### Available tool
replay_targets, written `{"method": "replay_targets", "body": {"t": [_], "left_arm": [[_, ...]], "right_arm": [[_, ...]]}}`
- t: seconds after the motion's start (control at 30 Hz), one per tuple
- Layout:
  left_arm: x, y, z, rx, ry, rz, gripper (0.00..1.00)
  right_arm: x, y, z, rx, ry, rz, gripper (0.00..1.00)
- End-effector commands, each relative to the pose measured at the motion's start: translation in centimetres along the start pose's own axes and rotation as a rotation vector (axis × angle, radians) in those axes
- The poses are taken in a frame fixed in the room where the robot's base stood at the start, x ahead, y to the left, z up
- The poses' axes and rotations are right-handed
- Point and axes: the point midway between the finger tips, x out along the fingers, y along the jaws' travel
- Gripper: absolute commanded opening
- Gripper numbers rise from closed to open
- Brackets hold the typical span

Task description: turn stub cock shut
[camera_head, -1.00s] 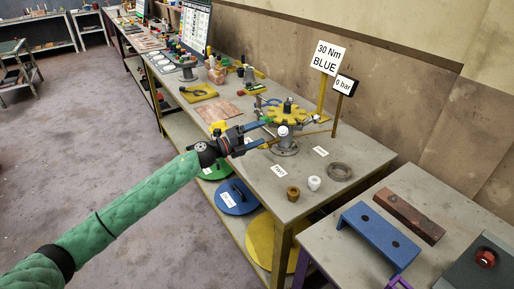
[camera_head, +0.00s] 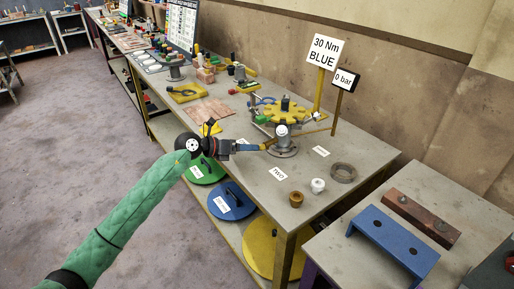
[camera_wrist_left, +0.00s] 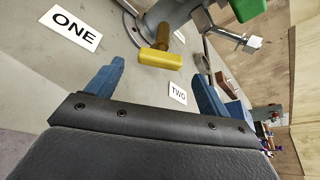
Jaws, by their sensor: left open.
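My left gripper (camera_head: 258,147) is at the near-left side of a grey pipe fitting (camera_head: 282,140) on the bench. The yellow bar handle of the stub cock (camera_wrist_left: 160,59) shows in the left wrist view, low on the fitting, ahead of and between my two blue fingers (camera_wrist_left: 158,75). The fingers are open with a gap between them, and nothing is gripped. In the head view the yellow handle (camera_head: 268,144) is small beside the fingertips; contact cannot be told. My right gripper is not in view.
A yellow toothed wheel (camera_head: 285,113) sits above the fitting. A green handle (camera_wrist_left: 247,9) is above the yellow one. Signs reading "30 Nm BLUE" (camera_head: 324,50) and "0 bar" (camera_head: 345,79) stand behind. A grey ring (camera_head: 342,172) and two small plugs lie nearer the bench corner.

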Motion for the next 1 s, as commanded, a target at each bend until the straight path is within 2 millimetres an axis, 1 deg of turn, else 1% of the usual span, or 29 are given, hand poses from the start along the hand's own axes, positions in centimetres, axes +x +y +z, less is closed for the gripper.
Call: {"method": "replay_targets", "body": {"t": [0.03, 0.1, 0.2, 0.33, 0.5, 0.77, 0.87, 0.9, 1.0], "left_arm": [[0.8, -0.1, 0.2, -0.002, 0.000, -0.002, 0.80], [1.8, -0.2, 0.2, -0.001, 0.000, -0.002, 0.80], [3.1, -0.1, 0.2, -0.001, -0.001, -0.001, 0.80], [4.4, 0.0, 0.2, -0.002, -0.002, -0.001, 0.80], [5.2, 0.0, 0.1, 0.000, -0.002, -0.001, 0.80], [5.3, 0.0, 0.0, 0.000, -0.001, 0.000, 0.80], [5.3, 0.0, 0.0, 0.000, -0.001, -0.001, 0.62], [5.3, 0.0, 0.0, 0.000, -0.001, -0.001, 0.54], [5.3, 0.0, 0.0, 0.000, -0.001, 0.000, 0.35]], "right_arm": [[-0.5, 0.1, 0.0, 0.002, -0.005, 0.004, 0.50], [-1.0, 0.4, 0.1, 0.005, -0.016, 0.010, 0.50], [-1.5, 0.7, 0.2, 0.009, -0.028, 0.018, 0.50], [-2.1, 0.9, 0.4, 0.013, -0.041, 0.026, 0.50], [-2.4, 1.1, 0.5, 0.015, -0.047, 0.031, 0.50], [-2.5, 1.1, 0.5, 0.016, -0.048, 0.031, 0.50], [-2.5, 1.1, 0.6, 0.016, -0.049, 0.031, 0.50], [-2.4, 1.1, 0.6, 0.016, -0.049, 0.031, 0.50], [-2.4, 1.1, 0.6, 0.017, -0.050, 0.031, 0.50]]}}
